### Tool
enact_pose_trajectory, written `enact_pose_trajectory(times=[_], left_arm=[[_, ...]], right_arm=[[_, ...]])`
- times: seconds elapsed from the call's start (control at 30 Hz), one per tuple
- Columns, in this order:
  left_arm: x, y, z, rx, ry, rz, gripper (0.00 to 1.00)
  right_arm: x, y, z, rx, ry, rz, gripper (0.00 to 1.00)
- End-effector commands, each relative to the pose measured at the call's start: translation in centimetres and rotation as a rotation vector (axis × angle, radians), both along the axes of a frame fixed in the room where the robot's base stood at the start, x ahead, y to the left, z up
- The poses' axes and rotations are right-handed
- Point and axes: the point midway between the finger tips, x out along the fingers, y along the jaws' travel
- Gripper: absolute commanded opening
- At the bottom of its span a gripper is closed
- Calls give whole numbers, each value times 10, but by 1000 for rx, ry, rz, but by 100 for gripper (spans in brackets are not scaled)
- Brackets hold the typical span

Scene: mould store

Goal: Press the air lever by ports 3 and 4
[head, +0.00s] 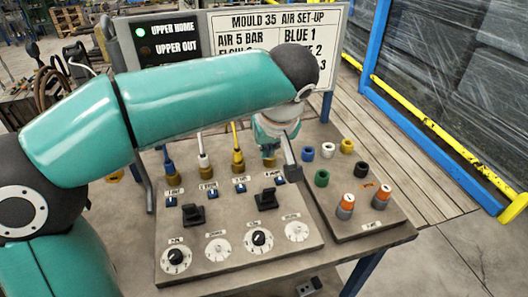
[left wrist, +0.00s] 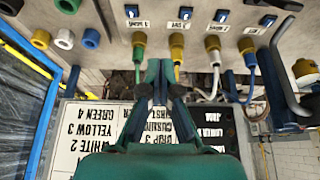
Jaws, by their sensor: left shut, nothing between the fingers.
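A control panel (head: 235,262) holds two black levers, one at the left (head: 193,214) and one at the right (head: 266,200), below a row of hose ports. The right lever lies below ports 3 and 4 at the right end of the row. My left gripper (head: 268,158) is over the port row near the rightmost port, behind the right lever and apart from it. In the left wrist view its fingers (left wrist: 159,88) are shut and empty, between the yellow fittings (left wrist: 139,40) and (left wrist: 177,45). The levers do not show there. My right gripper is not in view.
Blue switches (head: 240,188) sit in front of the ports, and dials (head: 259,238) near the front. Hoses (head: 203,150) rise behind. Coloured sockets (head: 321,177) and orange-topped knobs (head: 346,203) are on the right panel. The sign (head: 275,35) stands behind.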

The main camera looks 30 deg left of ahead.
Motion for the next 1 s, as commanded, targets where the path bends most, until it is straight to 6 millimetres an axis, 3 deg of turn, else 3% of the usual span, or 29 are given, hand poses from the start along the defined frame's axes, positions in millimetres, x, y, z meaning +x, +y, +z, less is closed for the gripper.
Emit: enact_pose_trajectory(times=[0.2, 0.77, 1.0], left_arm=[[-9, -9, 14, 0, 0, 0, 0], [-10, -10, 15, 0, 1, 1, 0], [-10, -10, 47, 0, 1, 1, 0]], right_arm=[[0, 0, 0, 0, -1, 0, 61], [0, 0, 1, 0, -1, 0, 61], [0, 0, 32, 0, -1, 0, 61]])
